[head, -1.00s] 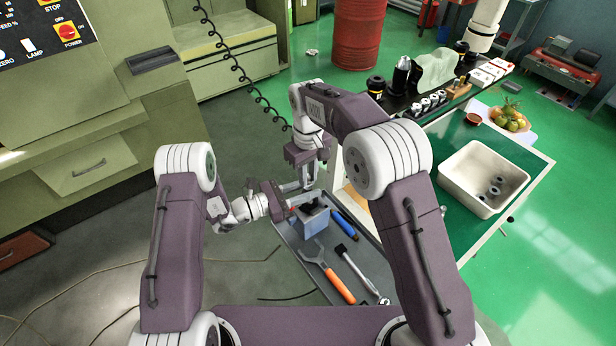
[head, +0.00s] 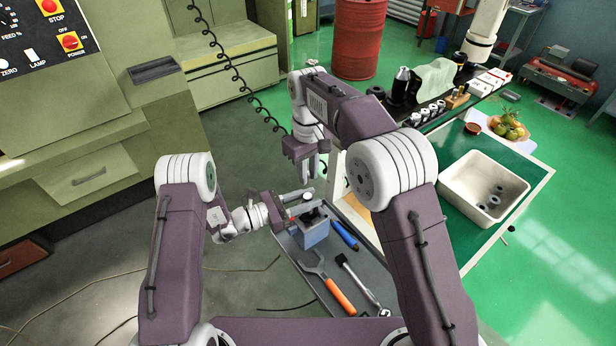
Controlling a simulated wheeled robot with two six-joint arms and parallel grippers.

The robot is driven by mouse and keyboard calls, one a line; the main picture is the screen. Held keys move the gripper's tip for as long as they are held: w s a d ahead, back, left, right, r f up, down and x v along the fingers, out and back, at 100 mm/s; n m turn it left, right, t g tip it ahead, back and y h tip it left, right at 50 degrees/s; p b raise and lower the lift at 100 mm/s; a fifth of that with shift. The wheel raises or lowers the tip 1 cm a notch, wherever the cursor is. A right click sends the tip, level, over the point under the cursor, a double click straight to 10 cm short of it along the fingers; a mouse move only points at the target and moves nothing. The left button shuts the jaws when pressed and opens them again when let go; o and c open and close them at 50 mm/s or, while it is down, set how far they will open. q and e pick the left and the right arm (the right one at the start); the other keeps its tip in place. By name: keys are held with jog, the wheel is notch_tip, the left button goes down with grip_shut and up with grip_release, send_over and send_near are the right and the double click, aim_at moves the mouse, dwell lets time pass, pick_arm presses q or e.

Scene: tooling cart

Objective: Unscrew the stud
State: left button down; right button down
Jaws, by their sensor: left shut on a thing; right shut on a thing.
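My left gripper (head: 300,204) reaches in from the left, level, shut on a small grey part (head: 307,197) just above a blue block (head: 314,235) with a dark top. The block stands on a grey tray. My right gripper (head: 306,176) points down from above, its fingertips a little above the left fingers. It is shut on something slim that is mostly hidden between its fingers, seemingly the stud. The stud's thread cannot be made out at this size.
A green-topped table (head: 448,150) at right carries a white bin (head: 455,200) and a fruit plate. Machine cabinets stand at left.

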pick_arm(q)
jog(key=c, duration=1)
grip_release()
jog(key=f+b+v, duration=0.1)
jog(key=b+v, duration=0.2)
jog(key=v, duration=0.9)
pick_arm(e)
notch_tip(320, 180, down, 3)
jog(key=shift+f, duration=0.1)
notch_tip(320, 180, up, 6)
jog(key=p, duration=0.7)
pick_arm(q)
notch_tip(320, 180, up, 8)
jog(key=shift+r, duration=0.1)
